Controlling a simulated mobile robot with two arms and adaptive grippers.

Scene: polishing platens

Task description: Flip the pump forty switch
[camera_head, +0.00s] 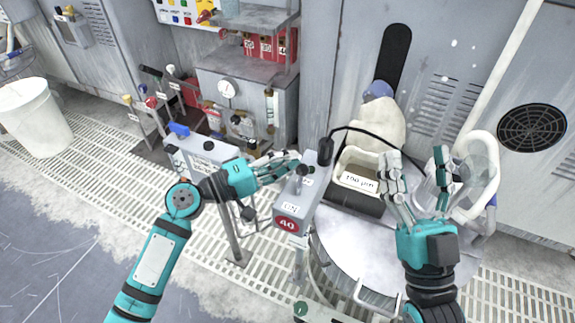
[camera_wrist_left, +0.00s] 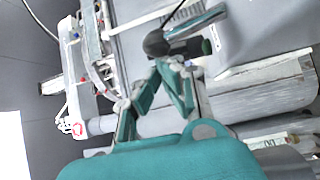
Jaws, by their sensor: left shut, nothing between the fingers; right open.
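The pump forty box (camera_head: 311,189) is grey, with a red "40" label (camera_head: 287,224) on its near end and a small white plate above it. A dark switch (camera_head: 303,171) stands on its top. My left gripper (camera_head: 296,162) is shut and empty, its fingertips beside the switch; I cannot tell whether they touch. In the left wrist view, the shut fingertips (camera_wrist_left: 168,66) are just below a dark rounded knob (camera_wrist_left: 155,43). The switch's position is unclear. My right gripper (camera_head: 414,165) is open and empty above the round platen table.
A white bucket (camera_head: 35,117) is at far left.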

